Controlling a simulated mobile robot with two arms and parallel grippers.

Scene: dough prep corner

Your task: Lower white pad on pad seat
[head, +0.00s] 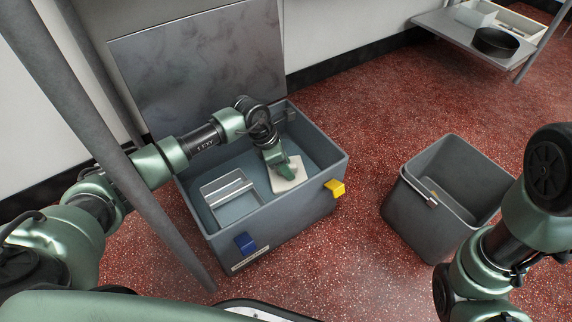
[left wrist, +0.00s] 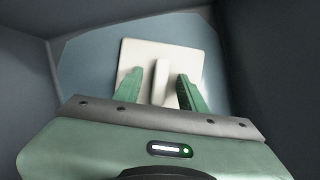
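The white pad (head: 294,184) lies in the right part of a grey box (head: 290,219) on the floor. In the left wrist view the white pad (left wrist: 133,56) is a flat square with a raised upright grip in its middle. It looks flat on the blue-grey box floor. My left gripper (head: 284,172) is down in the box over the pad. Its two green fingers (left wrist: 160,88) stand on either side of the raised grip, with a gap on each side. No separate pad seat can be made out. My right gripper is out of view.
A metal-framed compartment (head: 229,190) sits in the box's left part. The lid (head: 205,60) stands open behind. A grey bin (head: 440,195) stands right; red floor lies between.

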